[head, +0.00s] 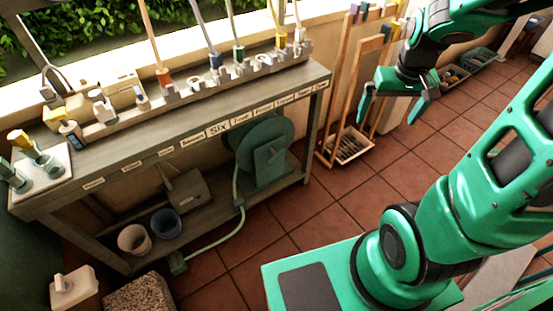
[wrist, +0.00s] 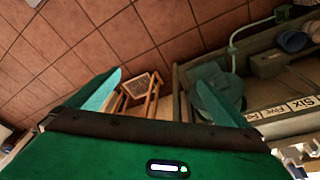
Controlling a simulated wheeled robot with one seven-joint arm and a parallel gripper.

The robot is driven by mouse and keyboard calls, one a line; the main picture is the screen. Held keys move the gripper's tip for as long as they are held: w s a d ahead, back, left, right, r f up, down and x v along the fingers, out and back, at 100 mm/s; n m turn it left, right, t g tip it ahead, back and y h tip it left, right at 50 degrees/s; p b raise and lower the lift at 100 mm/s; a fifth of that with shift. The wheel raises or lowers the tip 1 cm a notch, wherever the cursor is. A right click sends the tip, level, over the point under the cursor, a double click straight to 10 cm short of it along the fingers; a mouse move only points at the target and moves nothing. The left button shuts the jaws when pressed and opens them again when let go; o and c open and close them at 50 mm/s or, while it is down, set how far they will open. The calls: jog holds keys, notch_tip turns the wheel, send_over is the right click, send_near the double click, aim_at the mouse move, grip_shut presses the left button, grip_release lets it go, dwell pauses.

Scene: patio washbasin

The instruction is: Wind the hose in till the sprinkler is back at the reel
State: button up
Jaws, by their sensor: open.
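The green hose reel (head: 265,145) stands under the right end of the bench; it also shows in the wrist view (wrist: 217,92). A pale green hose (head: 239,190) runs down from it and along the tiles to the left. It ends at a small green block, which looks like the sprinkler (head: 178,263), on the floor in front of the bench. The hose shows in the wrist view too (wrist: 233,52). I cannot make out a crank handle on the reel. My gripper (head: 389,112) is open and empty, right of the reel and apart from it.
The grey bench (head: 130,185) carries a rack of taps and tools on top. Two buckets, one blue (head: 166,223), stand on its low shelf. A wooden stand (head: 340,100) and a tray (head: 352,146) are right of the reel. Tiles before the reel are clear.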

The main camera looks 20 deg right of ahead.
jog(key=w+a+f+n+t, duration=0.1)
jog(key=w+f+n, duration=0.1)
jog(key=w+f, duration=0.45)
jog(key=w+a+f+n+t, duration=0.1)
jog(key=w+f+t, duration=0.15)
jog(key=w, duration=0.75)
jog(key=n+t+y, duration=0.3)
jog(key=n+t, duration=0.3)
jog(key=t, duration=0.1)
send_over(278, 158)
jog(key=s+d, duration=0.3)
jog(key=s, duration=0.2)
notch_tip(278, 158, down, 32)
jog(key=s+a+f+n, duration=0.1)
jog(key=s+a+f, duration=0.1)
jog(key=s+f, duration=0.25)
jog(key=shift+t+y, duration=0.3)
jog(key=shift+t, duration=0.15)
jog(key=x, duration=1.1)
jog(key=shift+w+d, duration=0.25)
jog(key=shift+w, duration=0.1)
jog(key=shift+c, duration=0.3)
